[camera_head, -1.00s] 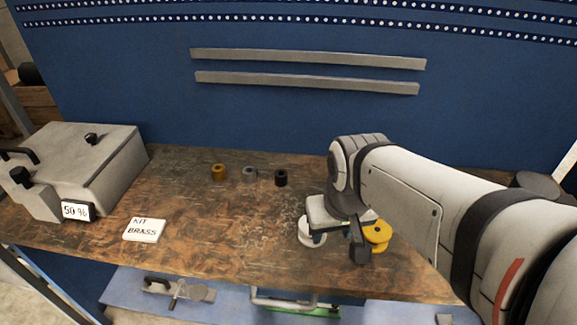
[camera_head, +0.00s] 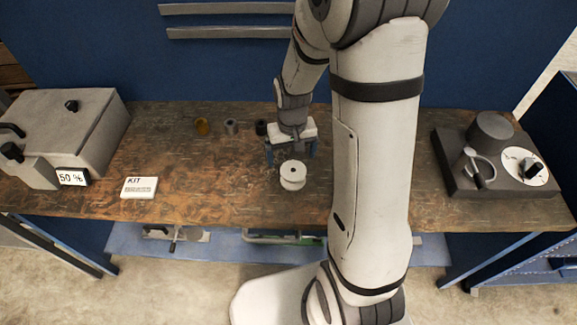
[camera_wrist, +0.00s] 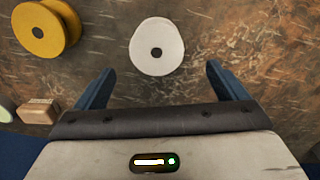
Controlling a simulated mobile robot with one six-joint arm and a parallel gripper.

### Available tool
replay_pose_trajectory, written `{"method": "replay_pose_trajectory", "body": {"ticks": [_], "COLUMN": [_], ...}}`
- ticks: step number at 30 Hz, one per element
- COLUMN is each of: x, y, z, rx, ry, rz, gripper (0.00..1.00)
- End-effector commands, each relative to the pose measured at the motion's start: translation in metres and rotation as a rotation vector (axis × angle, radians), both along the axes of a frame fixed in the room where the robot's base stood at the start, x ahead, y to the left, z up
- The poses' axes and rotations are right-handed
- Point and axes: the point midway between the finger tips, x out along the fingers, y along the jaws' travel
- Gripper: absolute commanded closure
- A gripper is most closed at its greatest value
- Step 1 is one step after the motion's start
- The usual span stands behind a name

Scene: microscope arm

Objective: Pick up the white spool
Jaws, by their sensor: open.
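The white spool (camera_head: 292,175) stands upright on the brown workbench in the head view, just in front of my gripper (camera_head: 291,153). In the wrist view the white spool (camera_wrist: 157,46) shows its round top with a dark centre hole. My gripper (camera_wrist: 162,84) is open there, its two blue fingers apart. The spool lies beyond the fingertips, roughly centred between them, and nothing is held. I cannot tell how high the gripper is above the bench.
A yellow spool (camera_wrist: 47,27) stands left of the white one in the wrist view, near a small wooden block (camera_wrist: 38,111). A grey machine (camera_head: 75,130) is at left, a dark device (camera_head: 455,180) at right.

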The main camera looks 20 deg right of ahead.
Motion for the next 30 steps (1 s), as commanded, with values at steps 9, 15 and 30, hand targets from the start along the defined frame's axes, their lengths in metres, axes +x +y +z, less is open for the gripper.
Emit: {"method": "replay_pose_trajectory", "body": {"ticks": [9, 15, 30], "x": [0.000, 0.001, 0.002], "y": [-0.002, -0.005, -0.005], "z": [-0.028, -0.052, -0.073], "rx": [0.000, 0.000, 0.000], "ry": [0.003, 0.005, 0.000], "rz": [-0.001, -0.002, -0.002], "gripper": [0.08, 0.08, 0.08]}}
